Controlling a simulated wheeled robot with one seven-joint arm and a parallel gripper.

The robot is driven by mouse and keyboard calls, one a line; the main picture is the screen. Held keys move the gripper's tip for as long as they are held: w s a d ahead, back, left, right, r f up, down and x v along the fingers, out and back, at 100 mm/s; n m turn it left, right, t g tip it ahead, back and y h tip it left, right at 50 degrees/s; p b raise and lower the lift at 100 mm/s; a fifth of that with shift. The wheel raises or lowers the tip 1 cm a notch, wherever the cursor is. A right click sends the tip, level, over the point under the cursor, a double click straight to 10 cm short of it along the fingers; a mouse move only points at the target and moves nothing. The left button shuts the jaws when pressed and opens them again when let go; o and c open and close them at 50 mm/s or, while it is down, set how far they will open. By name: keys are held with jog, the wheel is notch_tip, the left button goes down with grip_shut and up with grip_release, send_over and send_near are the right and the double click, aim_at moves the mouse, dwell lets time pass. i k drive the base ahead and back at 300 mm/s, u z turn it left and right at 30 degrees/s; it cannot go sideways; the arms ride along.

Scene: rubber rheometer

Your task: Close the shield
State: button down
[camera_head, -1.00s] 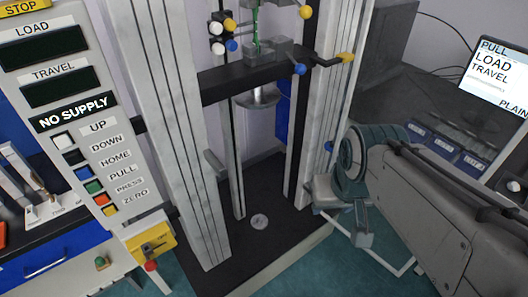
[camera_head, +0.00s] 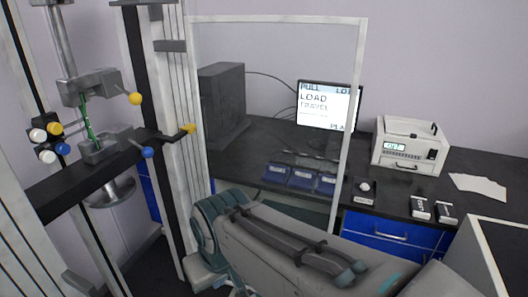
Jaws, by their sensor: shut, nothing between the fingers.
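The shield (camera_head: 352,110) is a clear panel in a pale frame. It stands open, swung out to the right from the machine's right column (camera_head: 176,100). Its free upright edge is in front of the bench. My gripper (camera_head: 208,278) is at the bottom of the view, low and close to the right column, near the shield's lower hinge side. It is shut and empty; its fingertips are mostly cut off by the picture's edge. My forearm covers the shield's lower part, so I cannot tell whether the gripper touches the frame.
Behind the shield, the bench holds a dark computer tower (camera_head: 221,95), a monitor (camera_head: 325,106) and blue trays (camera_head: 303,178). A white instrument (camera_head: 408,145) stands right.

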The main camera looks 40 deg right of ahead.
aim_at(362, 22)
jog(key=u, duration=1.05)
jog(key=k, duration=1.2)
jog(key=z, duration=1.65)
jog(key=i, duration=0.5)
jog(key=z, duration=0.05)
